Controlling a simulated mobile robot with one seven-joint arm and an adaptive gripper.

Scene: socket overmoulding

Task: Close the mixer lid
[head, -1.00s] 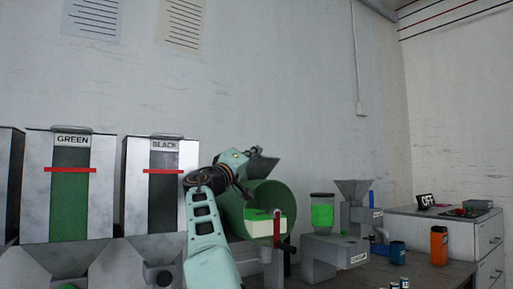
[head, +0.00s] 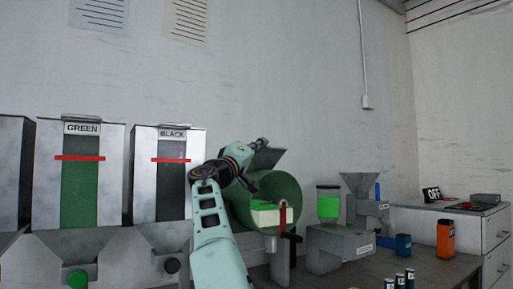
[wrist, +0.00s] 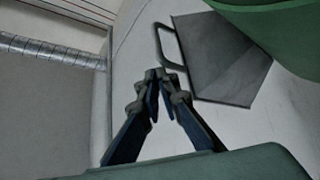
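The mixer is a green drum (head: 285,188) with an open front, in the middle of the head view. A white and green mass shows inside it. Its grey lid (head: 268,158) stands raised at the top of the drum. In the wrist view the lid (wrist: 222,62) is a grey plate with a loop handle (wrist: 163,45), and the green drum edge (wrist: 285,35) is at upper right. My gripper (wrist: 157,74) has its fingertips together, close to the handle, with nothing visible between them. I cannot tell whether they touch the handle. In the head view my gripper (head: 262,144) is beside the lid.
Hoppers marked GREEN (head: 80,180) and BLACK (head: 165,165) stand left of my arm. A red-handled lever (head: 283,216) stands before the drum. A grey machine with a green jar (head: 328,203) is to the right. An orange container (head: 445,238) stands on the table.

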